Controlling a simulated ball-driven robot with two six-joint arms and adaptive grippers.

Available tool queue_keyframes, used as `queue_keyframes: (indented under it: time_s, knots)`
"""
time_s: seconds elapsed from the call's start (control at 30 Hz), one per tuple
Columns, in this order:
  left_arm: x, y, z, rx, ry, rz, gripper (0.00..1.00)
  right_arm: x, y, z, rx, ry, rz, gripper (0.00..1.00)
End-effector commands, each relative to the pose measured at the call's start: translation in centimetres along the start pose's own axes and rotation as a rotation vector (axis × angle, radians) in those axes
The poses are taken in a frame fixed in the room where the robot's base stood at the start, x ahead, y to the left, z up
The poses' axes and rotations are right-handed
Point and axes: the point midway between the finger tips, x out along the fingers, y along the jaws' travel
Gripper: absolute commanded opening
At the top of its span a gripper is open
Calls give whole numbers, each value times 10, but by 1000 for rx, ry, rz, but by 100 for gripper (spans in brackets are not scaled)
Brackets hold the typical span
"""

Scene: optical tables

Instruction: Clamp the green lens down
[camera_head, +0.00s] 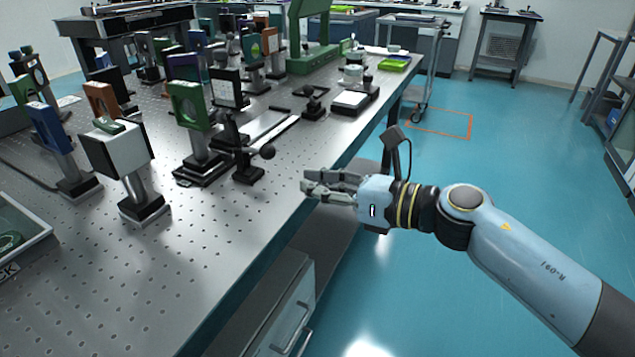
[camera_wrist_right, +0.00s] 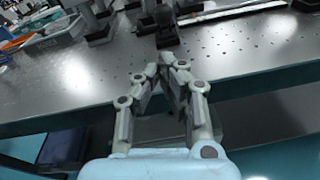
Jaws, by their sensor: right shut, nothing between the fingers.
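The green lens mount (camera_head: 188,105) stands upright on a post with a black base (camera_head: 200,170) near the front of the perforated table. Beside its base is a black clamp (camera_head: 247,172) with a lever ending in a round black knob (camera_head: 267,152). My right gripper (camera_head: 304,181) is shut and empty at the table's right edge, to the right of the knob and apart from it. In the right wrist view the fingers (camera_wrist_right: 166,62) come together near the table edge, with a black block (camera_wrist_right: 166,36) beyond them. My left gripper is not in view.
A white cube holder (camera_head: 117,150) and a blue mount (camera_head: 48,128) stand left of the green lens. Several other mounts stand behind. A tray (camera_head: 30,256) sits at the front left. The table's front (camera_head: 190,270) is clear.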

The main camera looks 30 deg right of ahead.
Motion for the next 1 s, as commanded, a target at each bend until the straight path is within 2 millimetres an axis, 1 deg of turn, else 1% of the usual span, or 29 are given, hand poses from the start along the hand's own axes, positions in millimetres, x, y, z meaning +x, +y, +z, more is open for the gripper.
queue_keyframes:
  time_s: [0.03, 0.2, 0.3, 0.4, 0.53, 0.83, 1.0]
  knots:
    - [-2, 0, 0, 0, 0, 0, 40, 11, 0, 2, 2, -5, -1, 0]
    - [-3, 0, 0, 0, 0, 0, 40, 41, 0, 1, 3, -3, 0, 0]
    - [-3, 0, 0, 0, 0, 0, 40, 55, 0, 0, 3, -2, -1, 0]
    - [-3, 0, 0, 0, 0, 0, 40, 64, 0, 0, 1, 0, -1, 0]
    - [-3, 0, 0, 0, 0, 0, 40, 69, 0, 0, 1, 0, 0, 0]
    - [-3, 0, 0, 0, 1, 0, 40, 69, 0, 0, 0, 0, 0, 0]
    - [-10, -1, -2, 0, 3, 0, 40, 68, 0, 3, 1, 11, -2, 0]
